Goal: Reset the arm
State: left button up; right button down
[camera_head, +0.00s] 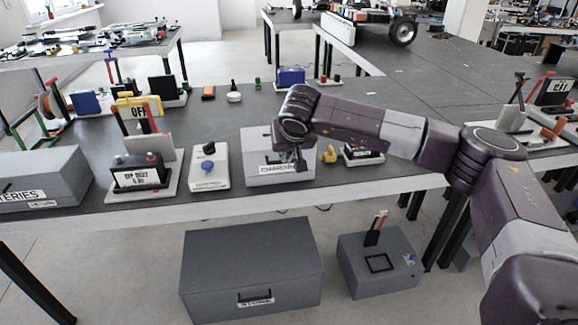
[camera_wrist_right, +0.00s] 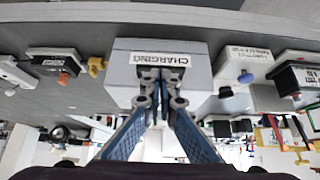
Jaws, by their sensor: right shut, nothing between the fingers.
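My right arm (camera_head: 400,130) comes in from the right and reaches across the table (camera_head: 240,115). My right gripper (camera_head: 299,163) points down in front of the grey box labelled "CHARGING" (camera_head: 262,150). In the right wrist view the picture is upside down, and my right gripper (camera_wrist_right: 161,74) is shut and empty. Its fingertips overlap the box's label face (camera_wrist_right: 122,70) there; I cannot tell whether they touch it. My left gripper and left arm are not in view.
A grey "BATTERIES" box (camera_head: 45,178) is far left. Two grey cases (camera_head: 225,245) (camera_head: 385,285) stand on the floor.

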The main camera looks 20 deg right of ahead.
jog(key=shift+s+a+f+b, duration=0.15)
jog(key=shift+s+a, duration=0.05)
jog(key=shift+s, duration=0.6)
jog(key=shift+s+a+f+b, duration=0.15)
jog(key=shift+s, duration=0.65)
